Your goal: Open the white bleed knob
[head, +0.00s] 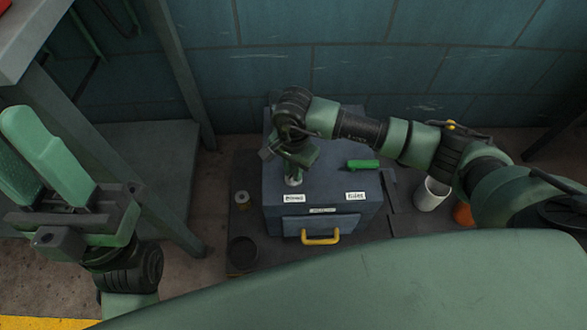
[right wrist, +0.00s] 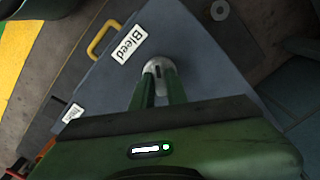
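The whitish bleed knob (head: 293,181) stands on the left of the blue-grey box's top, behind a white label (head: 294,198) that reads "Bleed" in the right wrist view. There the knob (right wrist: 161,66) is round with a small dark mark. My right gripper (head: 294,166) points down at the knob. In the right wrist view its fingers (right wrist: 160,78) have a narrow gap, and their tips overlap the knob. I cannot tell whether they press on it. My left gripper (head: 38,150) is raised at the left, away from the box; its finger gap is unclear.
The box (head: 330,179) has a yellow drawer handle (head: 321,238), and a green handle (head: 363,164) on top at the right. A white cup (head: 431,194) and an orange object (head: 463,214) stand to the right. A dark round cup (head: 242,254) stands at the front left.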

